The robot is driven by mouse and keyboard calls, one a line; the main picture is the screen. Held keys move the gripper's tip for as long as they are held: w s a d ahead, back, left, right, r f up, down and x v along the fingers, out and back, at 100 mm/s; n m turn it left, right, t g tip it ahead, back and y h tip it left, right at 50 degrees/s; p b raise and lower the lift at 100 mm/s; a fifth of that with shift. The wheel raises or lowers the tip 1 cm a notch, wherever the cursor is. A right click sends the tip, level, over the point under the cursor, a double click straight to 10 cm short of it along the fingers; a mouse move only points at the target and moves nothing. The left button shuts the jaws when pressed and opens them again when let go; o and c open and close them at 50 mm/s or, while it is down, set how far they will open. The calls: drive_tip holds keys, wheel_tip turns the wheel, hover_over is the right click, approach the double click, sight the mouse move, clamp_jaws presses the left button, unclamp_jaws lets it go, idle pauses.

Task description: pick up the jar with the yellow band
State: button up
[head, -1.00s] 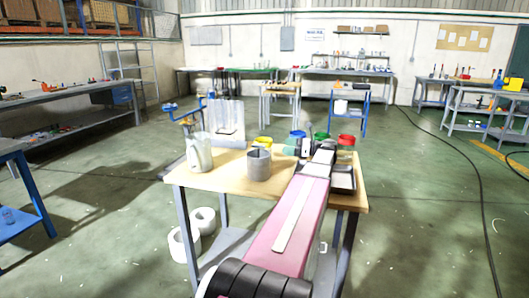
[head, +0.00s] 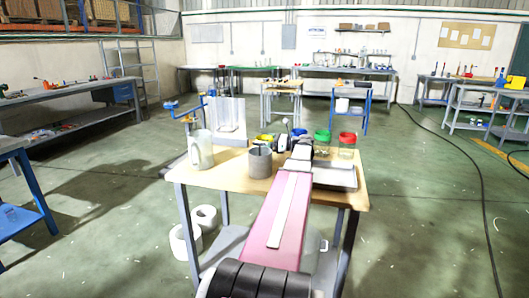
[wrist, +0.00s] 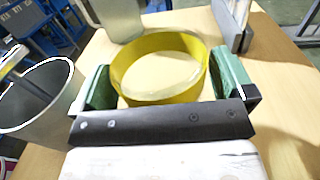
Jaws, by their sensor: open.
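The jar with the yellow band (wrist: 120,84) stands on the wooden table in the wrist view, seen from above. Its round yellow rim encloses a pale interior. My gripper (wrist: 166,84) is open, with one green-padded finger on the left of the jar and one on the right. I cannot tell whether either pad touches it. In the head view the yellow-banded jar (head: 264,138) is at the back of the table, partly hidden by my gripper (head: 282,142).
A grey cup (head: 260,163) and a pale jug (head: 200,150) stand to the left. Blue-banded (head: 299,131), green-lidded (head: 322,137) and red-lidded (head: 347,139) jars stand to the right. A grey tray (head: 338,178) lies right of my arm. The table's front left is clear.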

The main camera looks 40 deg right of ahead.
drive_tip(key=c, duration=1)
